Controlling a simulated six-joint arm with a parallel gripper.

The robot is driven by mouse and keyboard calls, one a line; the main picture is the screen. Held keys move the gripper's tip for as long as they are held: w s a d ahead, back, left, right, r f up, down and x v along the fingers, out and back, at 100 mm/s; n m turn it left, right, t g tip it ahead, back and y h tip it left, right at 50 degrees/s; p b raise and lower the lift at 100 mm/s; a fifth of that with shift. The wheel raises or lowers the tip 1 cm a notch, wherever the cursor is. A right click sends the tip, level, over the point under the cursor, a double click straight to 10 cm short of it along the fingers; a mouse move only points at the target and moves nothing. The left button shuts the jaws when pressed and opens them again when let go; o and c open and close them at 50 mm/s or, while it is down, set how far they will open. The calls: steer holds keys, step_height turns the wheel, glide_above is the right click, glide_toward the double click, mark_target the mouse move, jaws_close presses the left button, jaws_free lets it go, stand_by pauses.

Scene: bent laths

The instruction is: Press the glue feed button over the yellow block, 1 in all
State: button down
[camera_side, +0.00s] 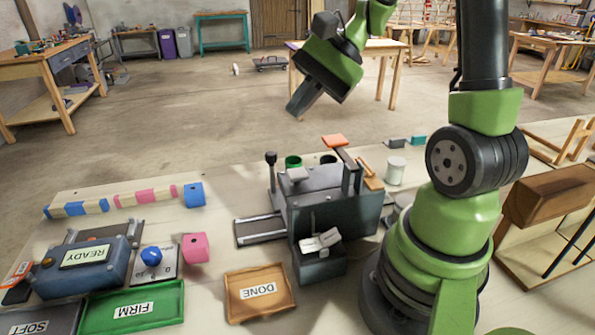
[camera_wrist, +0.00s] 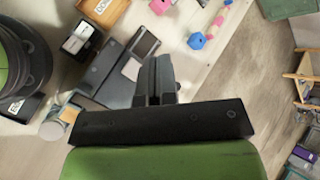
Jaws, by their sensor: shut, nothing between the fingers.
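My gripper (camera_side: 303,100) is shut and empty, held in the air above and behind the grey machine (camera_side: 335,200). Its closed fingers also show in the wrist view (camera_wrist: 155,82). The machine has an orange pad (camera_side: 334,141) on top, a light grey plate (camera_side: 297,174) and a black-knobbed lever (camera_side: 270,159) at its left. A gap separates my fingers from the machine in the side view. I cannot make out a yellow block or a marked glue feed button in either view.
A blue box marked READY (camera_side: 88,262) stands at left beside a blue knob on a plate (camera_side: 151,256). A green FIRM tray (camera_side: 133,308) and a brown DONE tray (camera_side: 260,291) lie in front. Blue (camera_side: 194,194) and pink (camera_side: 195,248) blocks sit left of the machine.

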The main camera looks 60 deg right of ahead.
steer(key=shift+f, duration=0.15)
glide_toward(290, 176)
steer(key=shift+w+a+f, duration=0.45)
steer(key=shift+a, duration=0.3)
steer(key=shift+w+a+f, duration=0.45)
steer(key=shift+a, duration=0.3)
steer(key=shift+w+a+f, duration=0.45)
steer(key=shift+a, duration=0.3)
steer(key=shift+f, duration=0.1)
stand_by(0.5)
steer(key=shift+f, duration=1.05)
stand_by(0.8)
steer(key=shift+r, duration=1.3)
